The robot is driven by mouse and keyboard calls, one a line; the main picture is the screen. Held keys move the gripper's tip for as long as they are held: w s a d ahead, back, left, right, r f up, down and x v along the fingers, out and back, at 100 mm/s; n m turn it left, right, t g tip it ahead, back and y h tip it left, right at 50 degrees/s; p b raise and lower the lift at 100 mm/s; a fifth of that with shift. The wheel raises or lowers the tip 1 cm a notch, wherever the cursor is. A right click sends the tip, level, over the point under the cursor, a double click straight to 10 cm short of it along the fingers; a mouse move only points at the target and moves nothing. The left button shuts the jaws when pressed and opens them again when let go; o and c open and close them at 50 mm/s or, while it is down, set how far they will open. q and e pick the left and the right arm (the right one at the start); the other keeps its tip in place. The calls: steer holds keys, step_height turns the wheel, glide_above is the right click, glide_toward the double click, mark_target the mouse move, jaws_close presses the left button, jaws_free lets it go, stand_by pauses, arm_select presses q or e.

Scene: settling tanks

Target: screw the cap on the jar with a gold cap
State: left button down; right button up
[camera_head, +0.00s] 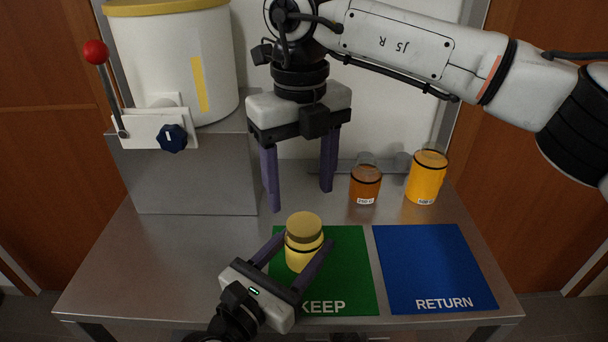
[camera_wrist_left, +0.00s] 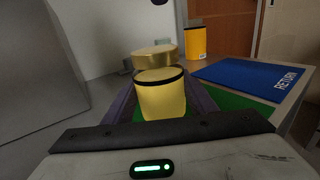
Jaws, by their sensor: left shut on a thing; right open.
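The jar with pale yellow contents (camera_head: 304,258) stands upright at the top left of the green KEEP mat (camera_head: 350,270). A gold cap (camera_head: 304,225) rests on its top; in the left wrist view the cap (camera_wrist_left: 153,57) sits above a dark band on the jar (camera_wrist_left: 162,98). I cannot tell how tightly it is seated. My left gripper (camera_head: 304,242) is shut on the jar from the front, one purple finger on each side. My right gripper (camera_head: 299,200) is open and empty, pointing down above and behind the jar.
A brown beaker (camera_head: 365,187) and an orange beaker (camera_head: 427,178) stand at the back right. The blue RETURN mat (camera_head: 435,265) is empty. A white tank (camera_head: 175,65) with a red-knobbed lever (camera_head: 96,53) and dark blue knob (camera_head: 172,138) stands on a metal block (camera_head: 185,180) at the left.

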mark_target(304, 223)
steer(key=n, duration=0.4)
steer(key=shift+r+n, duration=0.15)
steer(key=shift+n, duration=0.15)
steer(key=n, duration=0.4)
steer(key=shift+d+r, duration=0.1)
steer(key=shift+r, duration=0.1)
steer(key=n, duration=0.4)
steer(key=shift+d+r, duration=0.1)
steer(key=shift+r, duration=0.05)
steer(key=n, duration=0.4)
steer(key=shift+r, duration=0.1)
steer(key=shift+f, duration=4)
